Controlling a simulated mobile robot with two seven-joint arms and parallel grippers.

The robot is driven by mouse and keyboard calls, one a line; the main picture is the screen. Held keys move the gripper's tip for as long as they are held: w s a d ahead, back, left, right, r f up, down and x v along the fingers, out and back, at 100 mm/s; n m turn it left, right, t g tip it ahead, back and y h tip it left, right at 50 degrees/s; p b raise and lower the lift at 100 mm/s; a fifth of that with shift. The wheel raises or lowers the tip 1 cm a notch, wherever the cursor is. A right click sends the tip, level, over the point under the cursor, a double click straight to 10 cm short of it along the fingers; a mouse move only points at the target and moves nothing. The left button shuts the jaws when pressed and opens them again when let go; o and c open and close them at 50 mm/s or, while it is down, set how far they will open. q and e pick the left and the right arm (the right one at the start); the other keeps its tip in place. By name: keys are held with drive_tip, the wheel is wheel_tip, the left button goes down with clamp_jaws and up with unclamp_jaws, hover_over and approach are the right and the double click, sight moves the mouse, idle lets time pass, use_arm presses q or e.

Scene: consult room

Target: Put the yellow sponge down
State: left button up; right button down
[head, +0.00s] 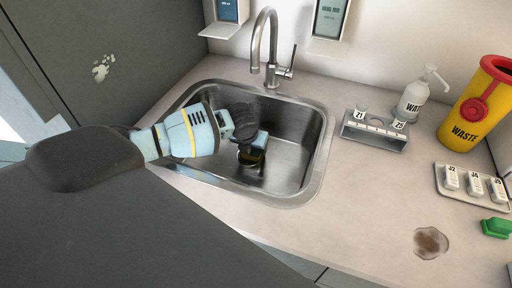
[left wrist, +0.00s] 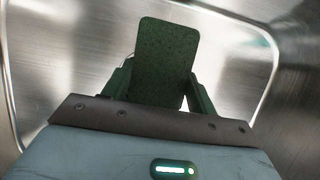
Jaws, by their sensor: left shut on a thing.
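My left gripper (head: 250,150) reaches down into the steel sink (head: 310,150) and is shut. In the left wrist view my left gripper (left wrist: 160,90) has its two fingers on either side of a flat block with a dark green, speckled face (left wrist: 167,60). I take this block to be the sponge. My right gripper is not in view.
A tap (head: 263,45) stands behind the sink. To the right are a vial rack (head: 375,133), a pump bottle (head: 412,100), a yellow waste bin (head: 470,110), a tray of labelled bottles (head: 453,195) and a green object (head: 497,228). A brown stain (head: 430,242) marks the counter.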

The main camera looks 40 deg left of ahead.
use_arm(q)
drive_tip(key=shift+f, duration=0.2)
drive_tip(key=o, duration=1)
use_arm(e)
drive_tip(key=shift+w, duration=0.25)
use_arm(q)
drive_tip(key=shift+r, duration=0.15)
